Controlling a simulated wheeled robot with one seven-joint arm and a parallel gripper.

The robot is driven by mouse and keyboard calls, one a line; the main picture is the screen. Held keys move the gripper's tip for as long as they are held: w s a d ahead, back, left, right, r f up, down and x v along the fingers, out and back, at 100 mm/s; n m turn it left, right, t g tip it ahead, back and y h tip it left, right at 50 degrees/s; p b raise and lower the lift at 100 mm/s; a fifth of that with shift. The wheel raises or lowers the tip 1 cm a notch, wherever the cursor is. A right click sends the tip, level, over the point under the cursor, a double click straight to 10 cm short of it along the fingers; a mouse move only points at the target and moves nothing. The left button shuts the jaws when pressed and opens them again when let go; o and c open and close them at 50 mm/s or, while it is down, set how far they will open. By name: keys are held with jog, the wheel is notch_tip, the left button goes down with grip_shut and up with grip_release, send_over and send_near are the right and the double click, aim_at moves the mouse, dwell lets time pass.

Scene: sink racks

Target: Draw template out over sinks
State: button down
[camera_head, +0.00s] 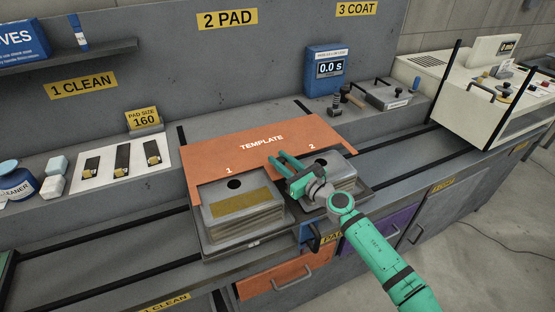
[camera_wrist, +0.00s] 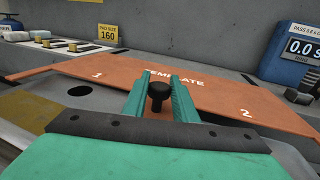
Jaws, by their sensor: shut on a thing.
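The orange template (camera_head: 240,148), marked TEMPLATE, 1 and 2, lies flat over the rear part of the rack; it also spans the wrist view (camera_wrist: 215,97). Two grey finned sinks, the left one (camera_head: 240,222) and the right one (camera_head: 335,166), sit at its front edge, largely uncovered. The left sink has a tan patch and a dark hole. My gripper (camera_head: 285,165) reaches in between the numbers at the template's front middle. In the wrist view its green fingers (camera_wrist: 160,80) are shut on a black knob (camera_wrist: 158,92). My gripper and wrist hide part of the right sink.
A PAD SIZE 160 sign (camera_head: 143,120) and a white board of dark tools (camera_head: 121,163) stand left. A blue timer reading 0.0 s (camera_head: 326,71) and a grey plate with handle (camera_head: 383,94) are at the back right. Black rails run along the bench.

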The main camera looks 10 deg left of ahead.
jog(key=shift+s+d, duration=0.1)
jog(key=c, duration=1.4)
grip_release()
jog(key=shift+c, duration=0.2)
jog(key=v, duration=1.1)
